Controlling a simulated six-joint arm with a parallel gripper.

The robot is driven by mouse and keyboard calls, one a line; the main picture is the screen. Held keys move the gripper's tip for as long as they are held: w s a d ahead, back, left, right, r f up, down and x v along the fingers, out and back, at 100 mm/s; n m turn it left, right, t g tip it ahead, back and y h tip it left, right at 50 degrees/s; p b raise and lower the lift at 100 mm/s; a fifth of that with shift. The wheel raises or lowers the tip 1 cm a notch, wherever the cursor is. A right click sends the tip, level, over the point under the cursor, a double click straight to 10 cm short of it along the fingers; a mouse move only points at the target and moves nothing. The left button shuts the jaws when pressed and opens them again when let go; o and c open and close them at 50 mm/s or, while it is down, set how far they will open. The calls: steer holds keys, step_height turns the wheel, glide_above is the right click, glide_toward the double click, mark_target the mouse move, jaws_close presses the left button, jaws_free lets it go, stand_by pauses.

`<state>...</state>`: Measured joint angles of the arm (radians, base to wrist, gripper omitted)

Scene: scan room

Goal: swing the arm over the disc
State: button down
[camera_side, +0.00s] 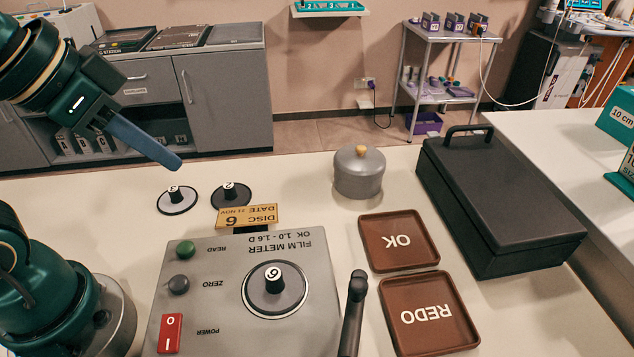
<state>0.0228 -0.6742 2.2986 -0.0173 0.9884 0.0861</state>
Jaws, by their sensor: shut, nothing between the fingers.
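The grey film meter (215,325) stands at the front of the white table, its lettering upside down in this view. A disc (273,304) with a black knob lies on its round plate; the knob's white numeral looks like a 6 or 9. A black arm (353,315) with a rounded end stands along the meter's right side, clear of the disc; its lower end is cut off by the frame. My gripper (174,163) is shut and empty, above the table behind the meter, up and left of the disc and far from the black arm.
Two loose discs (177,203) (231,197) and a yellow card (247,216) reading disc 6 are behind the meter. OK (380,259) and REDO (425,343) trays lie right. A lidded grey pot (358,178) and black case (500,200) stand further back.

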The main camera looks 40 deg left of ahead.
steer(key=w+d+r+m+h, duration=0.1)
steer(key=w+d+r+m, duration=0.2)
steer(key=w+d+r, duration=0.3)
steer(key=m+g+h, duration=0.2)
steer(key=m+g, duration=0.2)
steer(key=m, duration=0.3)
glide_above(352, 325)
steer(key=w, duration=0.5)
step_height(352, 325, down, 6)
steer(key=shift+s+d, duration=0.2)
steer(key=shift+d, duration=0.05)
steer(key=x, duration=1)
steer(key=shift+s+a, duration=0.55)
steer(key=shift+a, duration=0.35)
steer(key=shift+s+a, duration=0.5)
steer(key=shift+a, duration=0.35)
